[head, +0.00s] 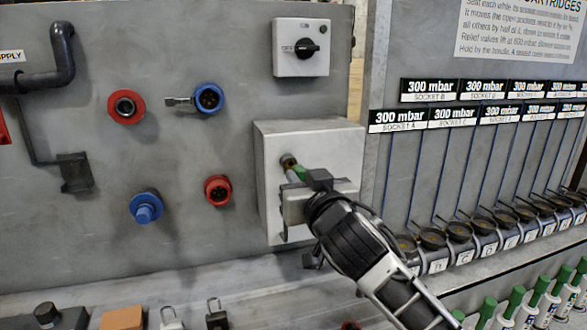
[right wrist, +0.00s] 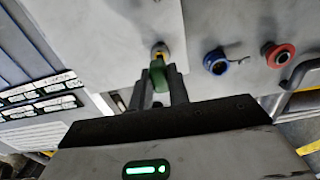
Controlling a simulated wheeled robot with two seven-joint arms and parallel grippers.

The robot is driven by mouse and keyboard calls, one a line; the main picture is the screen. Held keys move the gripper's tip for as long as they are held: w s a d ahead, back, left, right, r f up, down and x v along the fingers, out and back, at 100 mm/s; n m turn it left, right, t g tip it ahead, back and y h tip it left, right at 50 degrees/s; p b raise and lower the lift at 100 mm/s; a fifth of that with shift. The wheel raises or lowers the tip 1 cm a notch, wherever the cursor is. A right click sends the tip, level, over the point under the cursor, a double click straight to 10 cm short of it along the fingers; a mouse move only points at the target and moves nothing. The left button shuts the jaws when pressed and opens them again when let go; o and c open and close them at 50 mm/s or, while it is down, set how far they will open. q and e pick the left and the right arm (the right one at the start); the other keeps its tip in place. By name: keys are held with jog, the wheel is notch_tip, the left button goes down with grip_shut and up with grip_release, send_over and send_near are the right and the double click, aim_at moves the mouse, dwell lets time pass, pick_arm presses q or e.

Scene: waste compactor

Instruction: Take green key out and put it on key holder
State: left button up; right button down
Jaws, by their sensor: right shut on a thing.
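The green key (head: 300,173) is at a round lock (head: 288,161) on the front of a grey metal box (head: 335,150) on the panel. My right gripper (head: 295,182) is shut on the key, and its body hides part of the box front. In the right wrist view the green key (right wrist: 158,74) sits between the two fingers, with its end at the lock (right wrist: 160,52). I cannot tell how far the key is inside the lock. I cannot make out a key holder for certain. My left gripper is not in view.
A rotary switch (head: 305,47) is above the box. Red and blue sockets (head: 208,98) are to its left. Padlocks (head: 216,315) and an orange block (head: 122,318) lie on the ledge below. Black cartridges (head: 433,238) and green-topped bottles (head: 550,303) line the right side.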

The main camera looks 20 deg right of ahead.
jog(key=shift+s, duration=1.35)
jog(key=shift+d, duration=0.1)
